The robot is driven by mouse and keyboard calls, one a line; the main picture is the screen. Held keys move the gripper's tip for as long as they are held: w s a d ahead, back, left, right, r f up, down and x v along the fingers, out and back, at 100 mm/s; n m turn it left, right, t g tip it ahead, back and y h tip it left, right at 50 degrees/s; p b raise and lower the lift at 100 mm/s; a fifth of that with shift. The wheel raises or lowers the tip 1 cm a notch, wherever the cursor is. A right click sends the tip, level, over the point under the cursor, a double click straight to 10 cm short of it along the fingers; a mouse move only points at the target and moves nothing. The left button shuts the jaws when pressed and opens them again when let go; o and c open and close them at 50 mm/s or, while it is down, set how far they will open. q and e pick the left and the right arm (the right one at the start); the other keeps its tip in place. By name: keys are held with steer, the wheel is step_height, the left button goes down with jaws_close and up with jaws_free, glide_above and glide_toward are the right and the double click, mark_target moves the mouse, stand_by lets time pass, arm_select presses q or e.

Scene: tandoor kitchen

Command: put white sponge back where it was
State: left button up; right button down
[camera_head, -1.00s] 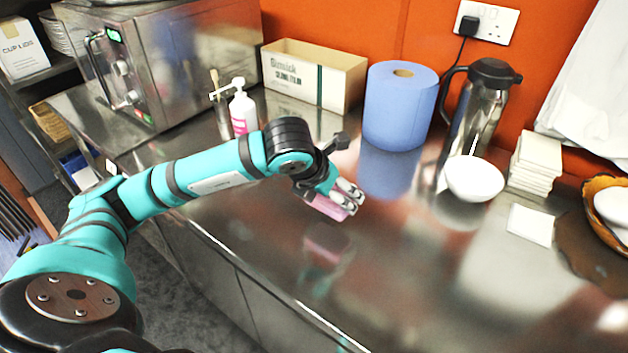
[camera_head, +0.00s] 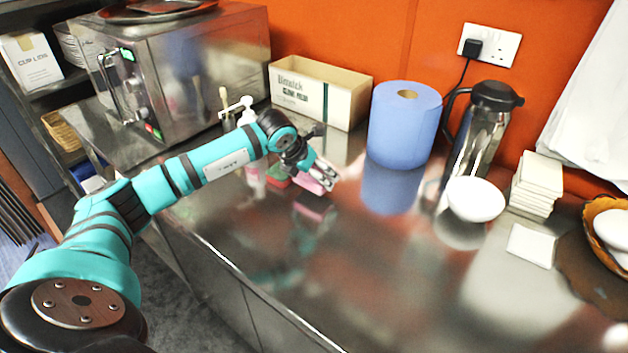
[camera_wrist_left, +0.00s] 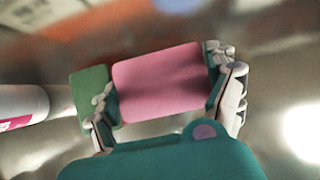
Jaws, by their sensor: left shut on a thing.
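My left gripper (camera_head: 322,175) is shut on a pink sponge-like block (camera_head: 309,183), held low over the steel counter. In the left wrist view the pink block (camera_wrist_left: 160,82) spans between the two fingers, its broad face toward the camera. A green block (camera_wrist_left: 90,88) shows beside it, partly hidden by the left finger; in the head view a small green and red patch (camera_head: 277,178) sits just left of the gripper. I see no clearly white sponge; a flat white square (camera_head: 531,245) lies at the right, and I cannot tell what it is. My right gripper is not in view.
A pump bottle (camera_head: 248,115) stands behind my left forearm. A cardboard box (camera_head: 345,105), a blue paper roll (camera_head: 403,130), a steel jug (camera_head: 480,135), a white bowl (camera_head: 476,200) and a white stack (camera_head: 538,180) line the back. The counter's front middle (camera_head: 370,280) is clear.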

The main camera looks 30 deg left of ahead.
mark_target(309, 178)
arm_select(q)
step_height(309, 178, down, 3)
steer(key=shift+s+d+f+p, duration=0.1)
steer(key=shift+f+p, duration=0.05)
steer(key=shift+p, duration=0.15)
steer(key=o, duration=0.8)
steer(key=b+v, duration=0.1)
steer(key=v, duration=0.6)
steer(key=shift+s+r+b, duration=0.1)
steer(key=shift+r+b, duration=0.15)
steer(key=shift+b, duration=0.05)
